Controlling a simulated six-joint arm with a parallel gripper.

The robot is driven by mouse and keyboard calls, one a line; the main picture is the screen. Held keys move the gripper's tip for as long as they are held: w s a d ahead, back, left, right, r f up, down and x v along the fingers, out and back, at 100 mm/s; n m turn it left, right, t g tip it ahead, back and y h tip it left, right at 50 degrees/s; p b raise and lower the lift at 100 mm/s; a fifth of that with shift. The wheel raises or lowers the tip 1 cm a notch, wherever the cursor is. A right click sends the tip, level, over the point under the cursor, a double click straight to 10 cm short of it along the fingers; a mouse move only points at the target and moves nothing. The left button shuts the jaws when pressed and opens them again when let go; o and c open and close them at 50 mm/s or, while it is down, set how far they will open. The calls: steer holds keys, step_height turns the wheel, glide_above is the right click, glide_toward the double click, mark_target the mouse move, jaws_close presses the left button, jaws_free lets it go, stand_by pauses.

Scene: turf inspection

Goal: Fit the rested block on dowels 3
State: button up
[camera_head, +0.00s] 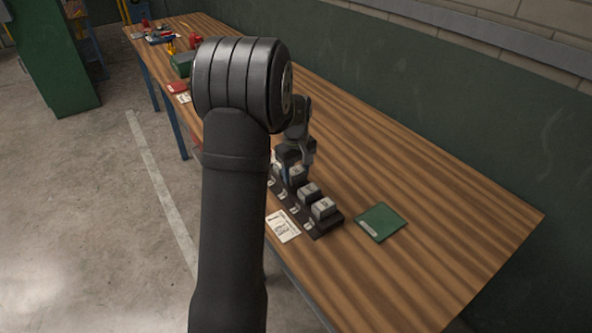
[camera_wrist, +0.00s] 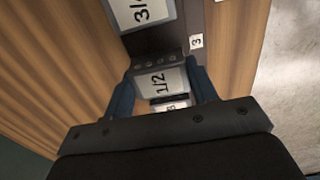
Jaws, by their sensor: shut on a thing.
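My gripper (camera_head: 297,165) is over a dark rack (camera_head: 326,229) near the table's front edge. In the wrist view my gripper (camera_wrist: 162,82) has its two blue fingers shut on a block with a light face marked 1/2 (camera_wrist: 157,83). The number tag 3 (camera_wrist: 196,41) is on the rack beside this block. A block marked 3/4 (camera_wrist: 140,12) stands farther up the picture, and part of another light-faced block (camera_wrist: 171,106) shows below. Two more blocks (camera_head: 308,191) (camera_head: 323,208) stand at the rack's near end. The dowels under the held block are hidden, so its seating cannot be told.
A printed card (camera_head: 283,227) lies in front of the rack, and a green mat (camera_head: 381,222) lies to its right. My own arm hides part of the table. The wooden table (camera_head: 440,215) is clear behind and to the right. A green wall runs along the back.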

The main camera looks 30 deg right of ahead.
steer(key=shift+f, duration=1)
steer(key=o, duration=1.1)
steer(key=shift+o, duration=0.2)
step_height(320, 180, up, 17)
steer(key=shift+r, duration=0.2)
step_height(320, 180, down, 18)
steer(key=shift+r, duration=0.5)
